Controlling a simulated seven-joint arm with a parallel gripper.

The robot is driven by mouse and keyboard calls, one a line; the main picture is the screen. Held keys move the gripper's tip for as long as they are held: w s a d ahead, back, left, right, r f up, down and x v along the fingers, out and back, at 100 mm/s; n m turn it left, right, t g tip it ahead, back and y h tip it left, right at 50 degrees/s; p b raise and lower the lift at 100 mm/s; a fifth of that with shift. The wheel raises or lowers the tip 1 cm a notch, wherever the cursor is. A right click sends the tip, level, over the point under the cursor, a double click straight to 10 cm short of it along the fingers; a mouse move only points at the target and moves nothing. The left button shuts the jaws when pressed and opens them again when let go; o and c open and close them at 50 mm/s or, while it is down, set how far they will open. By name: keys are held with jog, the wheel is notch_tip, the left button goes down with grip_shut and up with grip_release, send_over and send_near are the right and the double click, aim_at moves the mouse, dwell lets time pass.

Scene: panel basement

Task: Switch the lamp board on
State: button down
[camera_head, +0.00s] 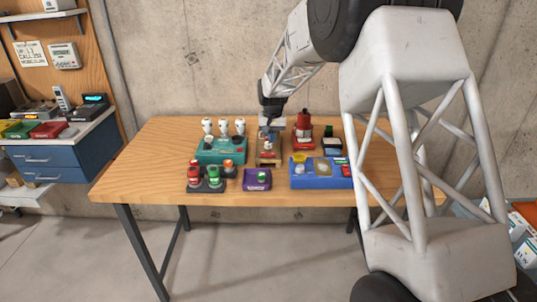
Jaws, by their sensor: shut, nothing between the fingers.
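The lamp board is most likely the teal panel (211,157) with three white bulbs (223,126) standing along its back edge. It sits left of the middle of the table. Small controls, one orange-red, show on its top, but their positions are too small to tell. The bulbs look plain white; I cannot tell whether they are lit. My gripper (271,122) points down to the right of the teal panel, over a tan board (268,161) with small red and blue parts. It is shut and seems to hold nothing. Its fingertips are small and dark, and contact with the tan board cannot be judged.
On the wooden table (150,165) are a dark base with red and green buttons (214,176), a purple box (257,180), a blue panel (318,173) and a red beacon unit (303,130). My arm hides the table's right part. The left end is clear.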

jog(key=shift+r, duration=0.95)
jog(key=s+d+r, duration=0.4)
jog(key=s+r, duration=0.1)
jog(key=s, duration=0.4)
jog(key=s+d+r+t, duration=0.1)
jog(key=s+d+r, duration=0.35)
jog(key=s, duration=0.45)
jog(key=s+d+r, duration=0.4)
jog(key=s+r, duration=0.1)
jog(key=s, duration=0.5)
jog(key=s+d+f, duration=0.2)
jog(key=s+d, duration=0.1)
jog(key=s, duration=1.1)
jog(key=s+d+f+t, duration=0.1)
jog(key=s+d, duration=0.1)
jog(key=s, duration=1.2)
jog(key=shift+s+d+f+t, duration=0.3)
jog(key=shift+s+d+f, duration=0.05)
jog(key=shift+d, duration=0.05)
